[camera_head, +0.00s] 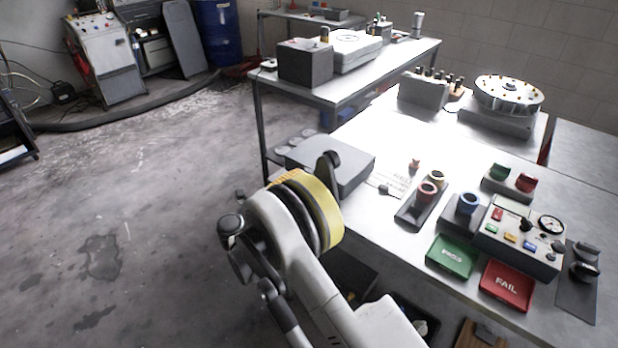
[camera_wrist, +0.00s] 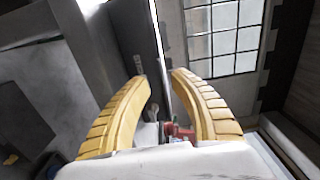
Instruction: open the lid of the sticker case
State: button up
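A flat grey case (camera_head: 352,168), which I take to be the sticker case, lies at the left end of the near metal table. Its top looks flat and closed, and my arm hides its front left part. My gripper (camera_head: 326,180) is at this front left side in the head view. I cannot tell if it touches the case. In the wrist view, the two curved yellow fingers of my gripper (camera_wrist: 162,78) stand apart with a gap between the tips. A dark grey panel (camera_wrist: 130,40) runs up behind the gap, and I cannot tell for certain what it is.
Right of the case are a paper sheet (camera_head: 392,184), a dark holder with rollers (camera_head: 412,216), a green tray (camera_head: 452,257), a red tray (camera_head: 506,286) and a control box (camera_head: 520,245). A second table (camera_head: 335,92) stands behind.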

jog(key=b+x, duration=0.1)
jog(key=x, duration=0.3)
jog(key=shift+w+d, duration=0.1)
jog(key=shift+d, duration=0.05)
grip_shut()
